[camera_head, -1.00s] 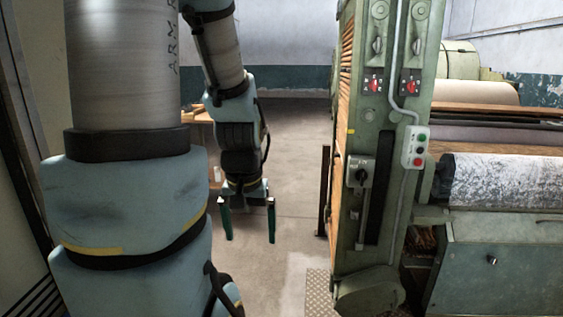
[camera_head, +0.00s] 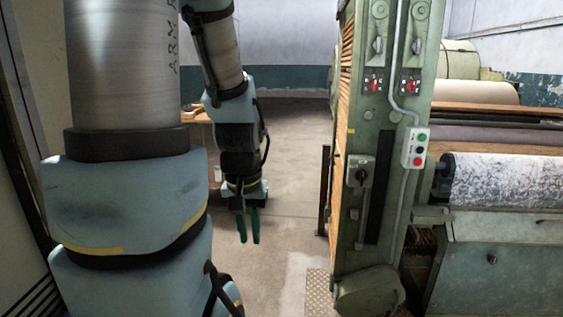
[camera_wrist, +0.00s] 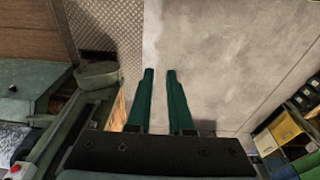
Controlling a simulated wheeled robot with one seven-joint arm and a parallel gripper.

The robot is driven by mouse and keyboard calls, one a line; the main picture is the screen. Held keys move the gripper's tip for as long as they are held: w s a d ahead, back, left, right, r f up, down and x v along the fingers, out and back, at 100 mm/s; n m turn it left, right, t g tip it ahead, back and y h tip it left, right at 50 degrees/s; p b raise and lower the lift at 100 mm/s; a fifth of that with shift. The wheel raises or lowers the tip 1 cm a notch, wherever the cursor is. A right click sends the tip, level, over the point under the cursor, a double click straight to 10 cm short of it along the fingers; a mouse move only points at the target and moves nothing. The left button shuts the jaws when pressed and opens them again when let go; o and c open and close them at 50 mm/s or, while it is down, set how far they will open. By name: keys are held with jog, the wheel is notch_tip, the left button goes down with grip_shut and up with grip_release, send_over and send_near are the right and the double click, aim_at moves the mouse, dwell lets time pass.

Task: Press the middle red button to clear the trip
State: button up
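A small pale control box (camera_head: 413,148) is fixed to the right part of the green machine column. It carries a column of small buttons: the top one is green and the bottom one (camera_head: 417,162) is red. The middle button (camera_head: 420,149) is too small for me to be sure of its colour. My gripper (camera_head: 250,242) hangs fingers-down over bare floor, well left of the column and lower than the box. Its two green fingers also show in the wrist view (camera_wrist: 160,71). They are close together with a narrow gap, and nothing is between them.
The column also bears two red switches (camera_head: 374,86) (camera_head: 411,88) and a grey lever switch (camera_head: 360,177). A conduit runs down to the box. A mottled roller (camera_head: 505,181) lies right of it. A dark post (camera_head: 324,190) stands at the column's left. The floor (camera_head: 293,150) behind is clear.

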grip_shut()
dwell(0.8)
